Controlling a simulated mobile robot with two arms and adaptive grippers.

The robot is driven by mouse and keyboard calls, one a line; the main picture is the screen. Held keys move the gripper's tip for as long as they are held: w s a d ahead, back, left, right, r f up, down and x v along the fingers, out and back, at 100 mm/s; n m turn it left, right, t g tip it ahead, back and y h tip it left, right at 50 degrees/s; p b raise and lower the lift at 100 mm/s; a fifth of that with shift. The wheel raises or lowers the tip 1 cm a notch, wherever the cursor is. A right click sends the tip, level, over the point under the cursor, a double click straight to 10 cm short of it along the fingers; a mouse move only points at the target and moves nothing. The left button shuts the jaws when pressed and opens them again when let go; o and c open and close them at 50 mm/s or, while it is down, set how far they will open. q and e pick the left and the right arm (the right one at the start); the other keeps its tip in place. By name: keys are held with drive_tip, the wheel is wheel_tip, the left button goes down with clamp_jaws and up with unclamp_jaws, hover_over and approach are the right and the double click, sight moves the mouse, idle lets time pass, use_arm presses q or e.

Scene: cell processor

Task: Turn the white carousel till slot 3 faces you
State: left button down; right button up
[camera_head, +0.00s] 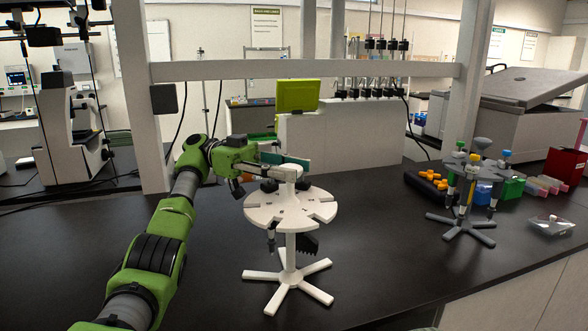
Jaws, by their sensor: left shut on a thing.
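The white carousel (262,213) stands upright on the black bench in the middle of the camera_head view. It has a slotted round plate on a post with a star-shaped foot (288,280). A dark pipette-like tool hangs at the plate's front left, and a black toothed part hangs below at the front right. No slot number is readable. My left gripper (283,164) comes in from the left and is shut on the top of the carousel, above the plate. The exact contact is partly hidden by the fingers. My right gripper is not in view.
A grey pipette stand (461,232) with several coloured-top pipettes stands at the right. A white machine with a green screen (297,95) is behind the carousel. The bench in front is clear.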

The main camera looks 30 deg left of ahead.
use_arm(q)
drive_tip(key=shift+f, duration=0.15)
drive_tip(key=c, duration=1.4)
unclamp_jaws()
drive_tip(key=shift+r, duration=0.2)
wheel_tip(320, 180, up, 10)
drive_tip(key=shift+f, duration=0.15)
